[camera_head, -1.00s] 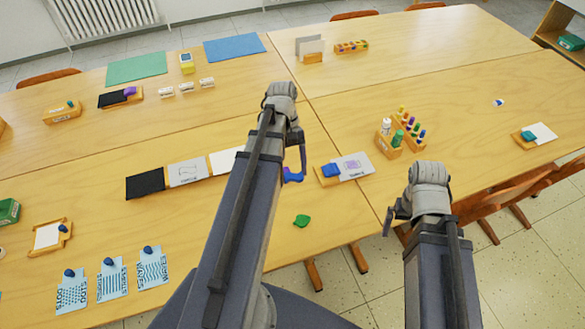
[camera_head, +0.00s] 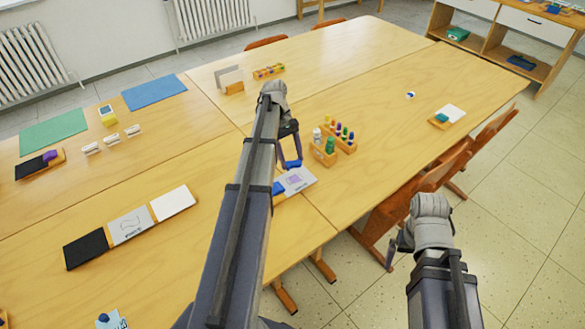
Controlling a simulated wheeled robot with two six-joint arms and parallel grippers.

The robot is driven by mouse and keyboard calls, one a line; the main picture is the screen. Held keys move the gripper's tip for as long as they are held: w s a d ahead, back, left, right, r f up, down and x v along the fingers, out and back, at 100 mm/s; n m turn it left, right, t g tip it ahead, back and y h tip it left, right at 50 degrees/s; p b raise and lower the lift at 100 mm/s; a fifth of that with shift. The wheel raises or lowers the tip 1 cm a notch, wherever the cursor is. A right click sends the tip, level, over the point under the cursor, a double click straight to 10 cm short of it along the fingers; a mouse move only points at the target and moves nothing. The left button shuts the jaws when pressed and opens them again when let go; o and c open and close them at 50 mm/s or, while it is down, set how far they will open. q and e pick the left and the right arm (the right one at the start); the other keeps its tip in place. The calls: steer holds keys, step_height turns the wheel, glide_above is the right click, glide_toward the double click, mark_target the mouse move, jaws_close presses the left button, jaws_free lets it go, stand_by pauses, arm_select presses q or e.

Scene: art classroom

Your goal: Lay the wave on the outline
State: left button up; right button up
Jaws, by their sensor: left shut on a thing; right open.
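My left gripper (camera_head: 290,148) is shut on a small blue piece (camera_head: 293,164), probably the wave; its shape is mostly unclear. It hangs just above or behind a pale card with a purple drawing (camera_head: 296,180); I cannot tell the height. A blue block (camera_head: 279,188) lies at that card's left end, partly hidden by my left arm. A grey card with a dark curved outline (camera_head: 129,226) lies on the table at the left, between a black tile (camera_head: 85,250) and a white tile (camera_head: 173,202). My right gripper (camera_head: 396,250) is open and empty, off the table's front edge.
Wooden racks with bottles and colored pegs (camera_head: 334,142) stand right of my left gripper. A tray with a teal block (camera_head: 441,118) lies further right. Chairs (camera_head: 410,198) line the front edge.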

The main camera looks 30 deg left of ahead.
mark_target(295, 180)
arm_select(q)
steer(key=shift+w+d, duration=0.15)
steer(key=shift+w, duration=0.1)
steer(key=shift+f, duration=0.15)
step_height(295, 180, down, 6)
steer(key=b, duration=0.6)
steer(key=shift+f+b, duration=0.3)
steer(key=shift+b, duration=0.15)
stand_by(1.9)
steer(key=o, duration=1.3)
steer(key=shift+r, duration=0.1)
stand_by(0.4)
